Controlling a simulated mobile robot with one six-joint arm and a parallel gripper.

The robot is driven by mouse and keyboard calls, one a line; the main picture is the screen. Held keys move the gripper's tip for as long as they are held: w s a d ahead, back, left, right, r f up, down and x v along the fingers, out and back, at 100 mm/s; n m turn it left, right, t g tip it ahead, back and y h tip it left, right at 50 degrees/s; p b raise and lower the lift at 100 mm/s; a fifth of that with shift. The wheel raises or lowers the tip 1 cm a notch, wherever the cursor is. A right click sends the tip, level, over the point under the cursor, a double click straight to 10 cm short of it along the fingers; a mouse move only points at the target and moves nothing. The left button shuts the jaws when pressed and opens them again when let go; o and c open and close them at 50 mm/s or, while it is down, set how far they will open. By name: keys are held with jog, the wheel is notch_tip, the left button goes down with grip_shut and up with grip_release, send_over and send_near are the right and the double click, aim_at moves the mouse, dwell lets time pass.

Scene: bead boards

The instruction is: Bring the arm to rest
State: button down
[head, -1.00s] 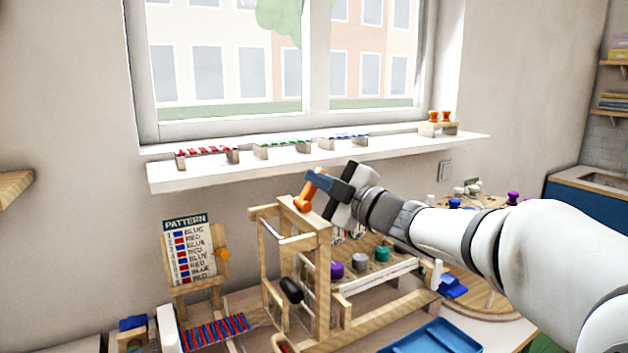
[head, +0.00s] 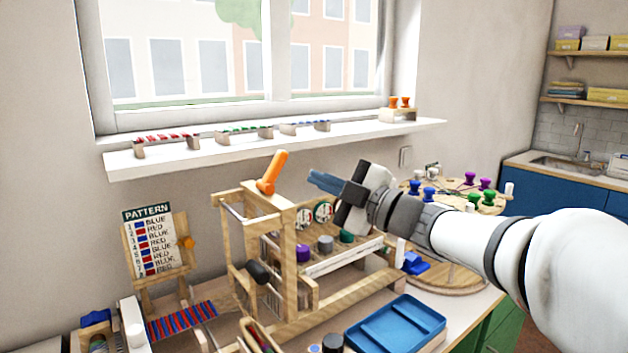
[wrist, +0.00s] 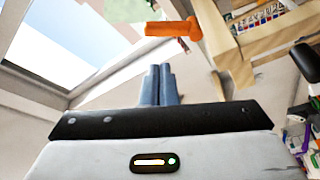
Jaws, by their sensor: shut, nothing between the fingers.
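My gripper (head: 324,182) is in the middle of the head view, pointing left, with its blue fingers together and nothing between them. It hangs in the air to the right of an orange handle (head: 272,172) and apart from it. The orange handle stands tilted on top of a wooden frame (head: 262,199). In the wrist view the blue fingers (wrist: 158,84) are closed side by side, and the orange handle (wrist: 174,28) shows beyond them with a clear gap.
A white window sill (head: 240,148) with small bead racks runs behind. A pattern board (head: 155,245) stands left. A blue tray (head: 395,333) lies at the front right. A round wooden board (head: 455,200) with coloured knobs stands behind my arm. Free air surrounds my gripper.

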jog(key=d+f+m+t+h+p, duration=0.2)
jog(key=d+f+m+h+p, duration=0.15)
jog(key=d+m+h, duration=0.45)
jog(key=d+f+m+t+h+p, duration=0.1)
jog(key=d+f+m+h+p, duration=0.1)
jog(key=d+f+m+h, duration=0.4)
jog(key=s+d+f+m+g+h+p, duration=0.1)
jog(key=s+f+m+g, duration=0.3)
jog(key=s, duration=0.7)
jog(key=s+d+f+m+g+h+p, duration=0.1)
jog(key=s+f+m+g, duration=0.4)
jog(key=s, duration=0.5)
jog(key=f+g+p, duration=0.1)
jog(key=g, duration=0.1)
jog(key=shift+s+d+f+g+h+p, duration=0.15)
jog(key=shift+s+g+h+p, duration=0.15)
jog(key=shift+s, duration=0.1)
